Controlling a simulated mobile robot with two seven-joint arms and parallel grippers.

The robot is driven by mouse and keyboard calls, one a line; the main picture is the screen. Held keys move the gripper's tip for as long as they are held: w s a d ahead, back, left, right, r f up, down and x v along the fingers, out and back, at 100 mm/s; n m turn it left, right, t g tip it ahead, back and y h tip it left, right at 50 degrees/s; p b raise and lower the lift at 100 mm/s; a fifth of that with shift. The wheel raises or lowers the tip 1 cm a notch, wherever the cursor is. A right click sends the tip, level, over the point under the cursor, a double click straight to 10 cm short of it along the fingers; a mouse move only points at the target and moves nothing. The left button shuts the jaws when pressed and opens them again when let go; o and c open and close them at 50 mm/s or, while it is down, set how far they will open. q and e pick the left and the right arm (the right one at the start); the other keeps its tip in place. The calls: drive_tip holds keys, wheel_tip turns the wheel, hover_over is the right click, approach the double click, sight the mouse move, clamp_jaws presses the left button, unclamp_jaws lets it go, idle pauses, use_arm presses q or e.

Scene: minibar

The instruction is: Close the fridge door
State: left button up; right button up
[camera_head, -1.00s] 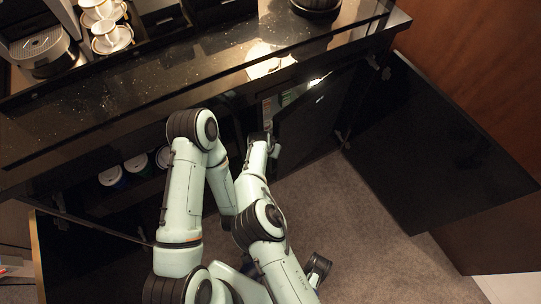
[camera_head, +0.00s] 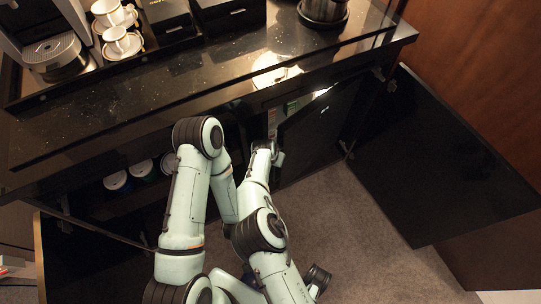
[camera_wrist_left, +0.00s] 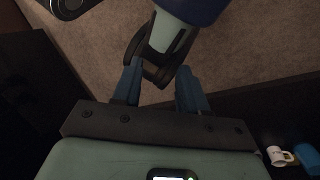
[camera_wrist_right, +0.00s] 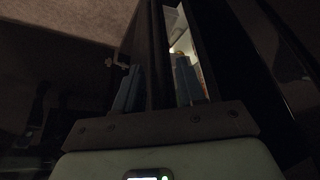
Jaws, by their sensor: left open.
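The fridge door (camera_head: 312,133) is a dark panel under the counter in the head view, standing partly open. A lit strip of the fridge interior (camera_head: 272,122) shows beside it. My right gripper (camera_head: 274,154) is at the door's free edge. In the right wrist view, the right gripper's fingers (camera_wrist_right: 157,88) are apart, with the door edge (camera_wrist_right: 158,45) between them and the bright interior (camera_wrist_right: 180,35) beyond the right finger. I cannot tell whether they touch the door. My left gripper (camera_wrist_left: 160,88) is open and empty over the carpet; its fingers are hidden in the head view.
A black cabinet door (camera_head: 440,160) stands wide open on the right. The counter (camera_head: 200,75) carries cups (camera_head: 120,40), a coffee machine (camera_head: 55,55) and a dark pot (camera_head: 322,10). Mugs (camera_head: 142,168) sit on a lower shelf.

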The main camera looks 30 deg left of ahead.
use_arm(q)
drive_tip(key=shift+s+d+r+g+p, duration=0.1)
drive_tip(key=shift+s+r+g+p, duration=0.05)
drive_tip(key=shift+s+r+p, duration=0.35)
drive_tip(key=shift+s+d+r+g+p, duration=0.15)
drive_tip(key=shift+s+r+p, duration=0.1)
drive_tip(key=shift+r+p, duration=0.3)
use_arm(e)
drive_tip(key=v, duration=1.2)
use_arm(q)
drive_tip(key=shift+a, duration=0.1)
